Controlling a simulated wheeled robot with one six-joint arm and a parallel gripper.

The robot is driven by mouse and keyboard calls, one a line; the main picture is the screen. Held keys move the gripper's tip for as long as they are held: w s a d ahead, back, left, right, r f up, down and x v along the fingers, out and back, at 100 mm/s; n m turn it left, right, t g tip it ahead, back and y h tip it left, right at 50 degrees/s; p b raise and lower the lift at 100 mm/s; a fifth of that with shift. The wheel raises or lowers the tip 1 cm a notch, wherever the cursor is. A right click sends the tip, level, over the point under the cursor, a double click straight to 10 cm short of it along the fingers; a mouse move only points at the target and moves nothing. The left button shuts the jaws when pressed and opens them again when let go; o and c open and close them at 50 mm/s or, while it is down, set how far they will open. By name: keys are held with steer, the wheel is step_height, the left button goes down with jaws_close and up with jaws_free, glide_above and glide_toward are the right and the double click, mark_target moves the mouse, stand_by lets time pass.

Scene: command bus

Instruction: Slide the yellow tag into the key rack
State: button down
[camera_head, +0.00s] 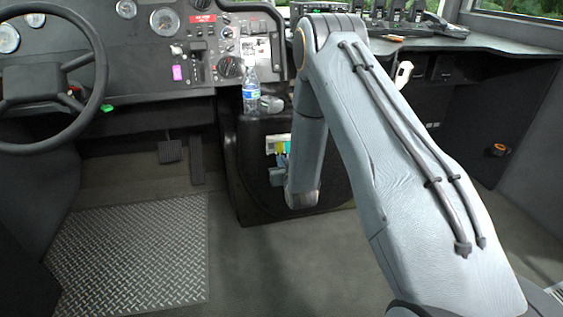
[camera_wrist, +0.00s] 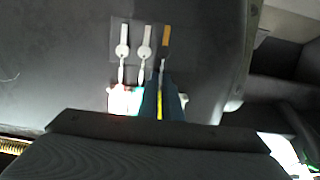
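The key rack (camera_wrist: 184,42) is a dark flat panel on a dark surface at the top of the wrist view. Two pale keys (camera_wrist: 122,48) (camera_wrist: 145,48) hang side by side on its left and middle, with light tags (camera_wrist: 125,98) below them. An orange-brown strip (camera_wrist: 166,36) marks its right position. My gripper (camera_wrist: 163,92) is shut on a yellow tag (camera_wrist: 159,106), seen edge-on as a thin strip between the fingers, below that position. A thin pale piece (camera_wrist: 162,66) extends ahead of the fingers. In the head view my gripper is partly hidden by my arm.
In the head view a water bottle (camera_head: 250,93) stands on the dark console, above and left of the rack area. The steering wheel (camera_head: 52,75) is at left. The floor with its metal tread plate (camera_head: 130,255) is clear.

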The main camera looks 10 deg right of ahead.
steer(key=shift+f, duration=0.1)
stand_by(0.3)
steer(key=c, duration=1.9)
jaws_free()
steer(key=shift+s+p, duration=1)
steer(key=shift+s, duration=0.55)
steer(key=s+p, duration=0.3)
steer(key=s, duration=0.3)
steer(key=shift+s+p, duration=0.35)
steer(key=shift+s, duration=0.05)
